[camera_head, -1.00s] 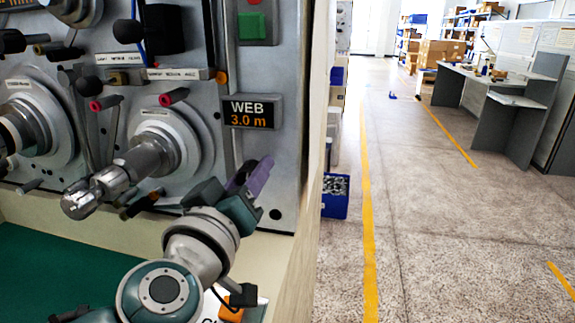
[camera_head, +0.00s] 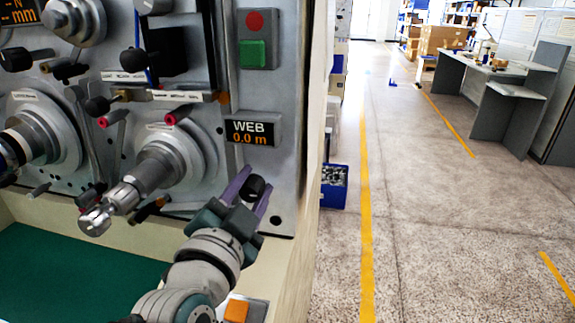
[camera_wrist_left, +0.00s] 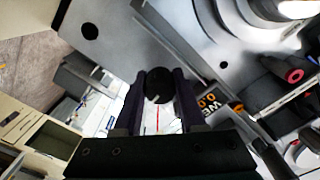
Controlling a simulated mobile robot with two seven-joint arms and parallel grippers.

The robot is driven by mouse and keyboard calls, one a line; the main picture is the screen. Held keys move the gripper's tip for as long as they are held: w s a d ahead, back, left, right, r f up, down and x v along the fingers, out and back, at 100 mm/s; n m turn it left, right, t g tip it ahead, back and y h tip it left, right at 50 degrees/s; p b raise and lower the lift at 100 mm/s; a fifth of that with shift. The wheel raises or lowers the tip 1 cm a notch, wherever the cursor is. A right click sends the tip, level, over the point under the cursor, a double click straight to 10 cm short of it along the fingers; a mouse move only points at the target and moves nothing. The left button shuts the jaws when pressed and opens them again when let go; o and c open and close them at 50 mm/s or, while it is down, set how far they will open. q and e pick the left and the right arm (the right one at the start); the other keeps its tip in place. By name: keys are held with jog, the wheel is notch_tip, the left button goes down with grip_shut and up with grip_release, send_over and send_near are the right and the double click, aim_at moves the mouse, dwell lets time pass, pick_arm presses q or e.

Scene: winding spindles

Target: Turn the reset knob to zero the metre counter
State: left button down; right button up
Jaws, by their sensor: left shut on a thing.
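The black reset knob (camera_head: 254,184) sits on the grey machine panel below the metre counter (camera_head: 252,129). The counter is labelled WEB and shows 0.0 m in orange digits. My left gripper (camera_head: 253,190) has its purple fingers on both sides of the knob and is shut on it. In the left wrist view the round knob (camera_wrist_left: 158,83) shows between the dark fingertips, and part of the counter (camera_wrist_left: 208,108) shows to their right. My right gripper is not in view.
A spindle (camera_head: 150,172) with a bare metal end juts out left of my left gripper. Red-tipped levers (camera_head: 172,118) stand above it. A green and red button box (camera_head: 255,38) is above the counter. Open floor lies to the right of the machine.

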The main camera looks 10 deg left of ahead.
pick_arm(q)
jog(key=n+b, duration=0.1)
jog(key=n, duration=0.3)
jog(key=shift+f+n, duration=0.1)
jog(key=shift+n, duration=0.3)
jog(key=n, duration=0.4)
jog(key=shift+b, duration=0.3)
jog(key=n+b, duration=0.1)
jog(key=n, duration=0.3)
jog(key=shift+n, duration=0.4)
jog(key=n+b, duration=0.1)
jog(key=n, duration=0.3)
jog(key=c, duration=0.5)
grip_release()
